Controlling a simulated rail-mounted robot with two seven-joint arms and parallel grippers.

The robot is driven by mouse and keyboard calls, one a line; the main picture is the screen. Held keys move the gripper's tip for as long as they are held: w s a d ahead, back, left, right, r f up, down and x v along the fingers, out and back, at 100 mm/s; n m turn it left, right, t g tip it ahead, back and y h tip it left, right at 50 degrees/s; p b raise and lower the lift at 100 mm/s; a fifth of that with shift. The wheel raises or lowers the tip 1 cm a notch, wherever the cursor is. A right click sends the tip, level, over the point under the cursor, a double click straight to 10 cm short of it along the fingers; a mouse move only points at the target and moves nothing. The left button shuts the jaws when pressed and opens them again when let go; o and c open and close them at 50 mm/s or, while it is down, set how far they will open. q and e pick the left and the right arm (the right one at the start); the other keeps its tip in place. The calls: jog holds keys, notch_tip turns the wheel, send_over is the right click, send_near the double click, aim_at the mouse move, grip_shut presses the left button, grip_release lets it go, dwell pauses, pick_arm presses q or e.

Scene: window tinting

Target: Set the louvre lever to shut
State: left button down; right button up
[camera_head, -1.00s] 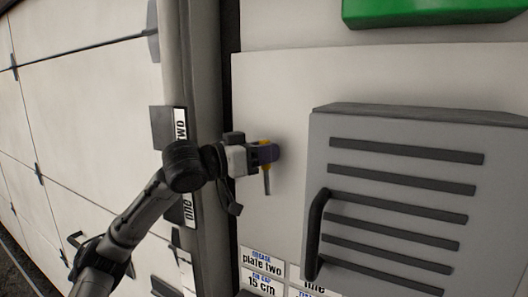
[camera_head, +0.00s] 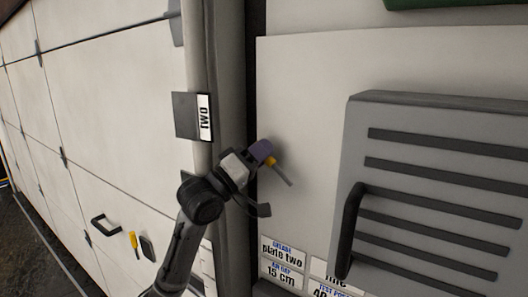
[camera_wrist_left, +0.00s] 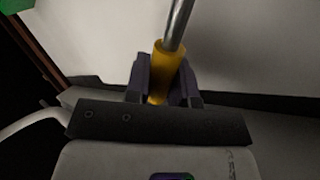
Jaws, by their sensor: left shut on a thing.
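My left gripper (camera_head: 266,154) is shut on a yellow-handled tool with a thin metal shaft (camera_head: 282,174), in front of the pale panel. In the left wrist view the yellow handle (camera_wrist_left: 166,65) sits between the dark purple jaws, its shaft running up out of the frame. A grey box with dark louvre slats (camera_head: 440,190) stands on the panel to the right, apart from the gripper. A dark upright handle (camera_head: 347,232) is at its left edge; I cannot tell whether this is the louvre lever. My right gripper is not in view.
Labels (camera_head: 283,254) sit below the gripper. A dark handle (camera_head: 105,225) and a small yellow piece (camera_head: 134,240) are on the left wall. The panel between gripper and box is clear.

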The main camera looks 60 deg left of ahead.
pick_arm(q)
jog(key=shift+s+a+f+n+y, duration=0.1)
jog(key=shift+a+f+n+y, duration=0.2)
jog(key=shift+n, duration=0.35)
jog(key=shift+s+a+f+n+y, duration=0.1)
jog(key=shift+f+n+y, duration=0.15)
jog(key=shift+n+y, duration=0.35)
jog(key=shift+f, duration=0.1)
jog(key=c, duration=1)
grip_release()
jog(key=shift+b, duration=0.3)
jog(key=shift+f+b+v, duration=0.15)
jog(key=shift+b+v, duration=1.15)
jog(key=shift+v, duration=2.15)
jog(key=shift+f+b+v, duration=0.15)
jog(key=shift+b+v, duration=1.15)
jog(key=shift+v, duration=2.15)
jog(key=shift+w, duration=0.15)
